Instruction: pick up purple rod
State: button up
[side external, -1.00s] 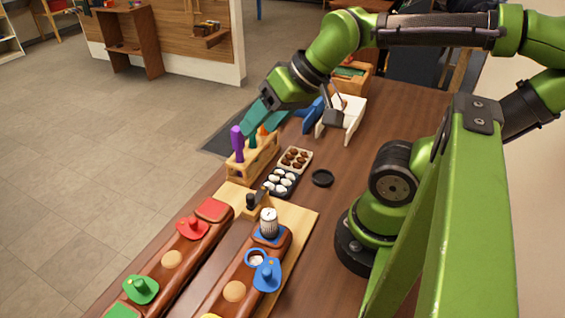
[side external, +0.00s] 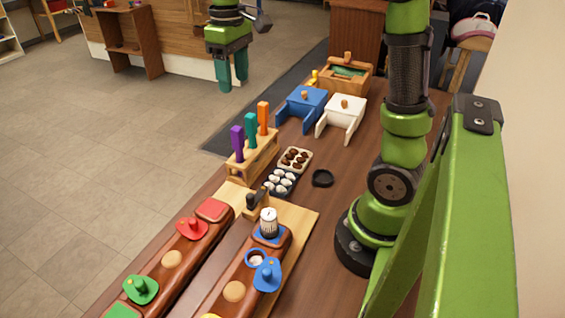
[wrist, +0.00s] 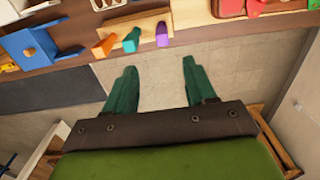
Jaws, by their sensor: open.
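The purple rod (side external: 237,142) stands upright in a wooden rack (side external: 252,160), at the end nearest the side camera. A teal rod (side external: 251,130) and an orange rod (side external: 263,118) stand in the same rack behind it. In the wrist view the purple rod (wrist: 162,35) is at the right end of the rack, near the table edge. My gripper (side external: 232,85) is open and empty, fingers pointing down, high up and beyond the rack. In the wrist view its two teal fingers (wrist: 160,82) are spread with only floor between them.
Blue (side external: 302,104) and white (side external: 343,112) drawer-like pieces stand behind the rack. Long brown holders (side external: 180,256) with coloured knobs fill the front. Floor left of the table is clear.

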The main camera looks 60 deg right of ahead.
aim_at(236, 128)
notch_tip(236, 128, down, 11)
jog(key=shift+r, duration=0.1)
jog(key=shift+w+a+f, duration=0.1)
jog(key=shift+f, duration=1.35)
jog(key=shift+w+a+f, duration=0.1)
jog(key=shift+f, duration=1.3)
grip_shut()
